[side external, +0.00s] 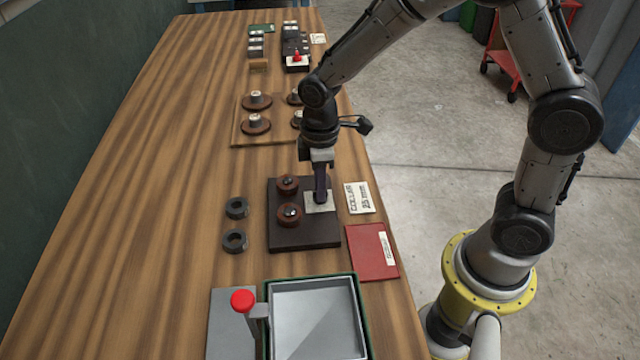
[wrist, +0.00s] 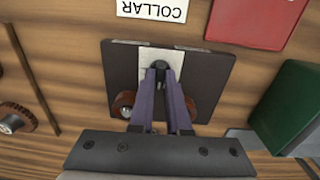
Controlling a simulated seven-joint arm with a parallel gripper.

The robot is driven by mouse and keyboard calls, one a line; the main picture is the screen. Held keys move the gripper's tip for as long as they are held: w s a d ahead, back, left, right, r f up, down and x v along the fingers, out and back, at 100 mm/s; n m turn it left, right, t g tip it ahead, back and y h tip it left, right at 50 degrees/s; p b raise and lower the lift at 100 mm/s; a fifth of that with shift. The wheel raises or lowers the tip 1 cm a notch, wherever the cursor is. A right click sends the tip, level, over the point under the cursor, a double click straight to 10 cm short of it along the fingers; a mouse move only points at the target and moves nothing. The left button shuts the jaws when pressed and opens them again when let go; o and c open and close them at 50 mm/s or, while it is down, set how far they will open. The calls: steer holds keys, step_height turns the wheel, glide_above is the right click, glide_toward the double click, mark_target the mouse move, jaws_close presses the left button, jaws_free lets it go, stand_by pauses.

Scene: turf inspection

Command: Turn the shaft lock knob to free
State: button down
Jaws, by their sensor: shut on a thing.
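A dark base plate (side external: 305,239) lies on the wooden bench with a pale label panel (side external: 315,208) on its right part. My gripper (side external: 320,200) points down over that panel. In the wrist view my gripper's two purple-grey fingers (wrist: 161,72) are closed on a small dark knob (wrist: 160,64) that stands on the pale strip (wrist: 185,64). The fingers hide most of the knob, and its marks cannot be read.
Two dark rings (side external: 236,208) lie left of the plate. A collar card (side external: 359,198) and a red booklet (side external: 372,252) lie to its right. A green-rimmed grey tray (side external: 315,310) and a red-topped lever (side external: 243,300) stand in front. A wooden board (side external: 235,132) with brown discs is behind.

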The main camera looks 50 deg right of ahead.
steer(key=shift+r, duration=0.1)
steer(key=c, duration=0.9)
jaws_free()
step_height(320, 180, up, 14)
steer(key=shift+f, duration=0.15)
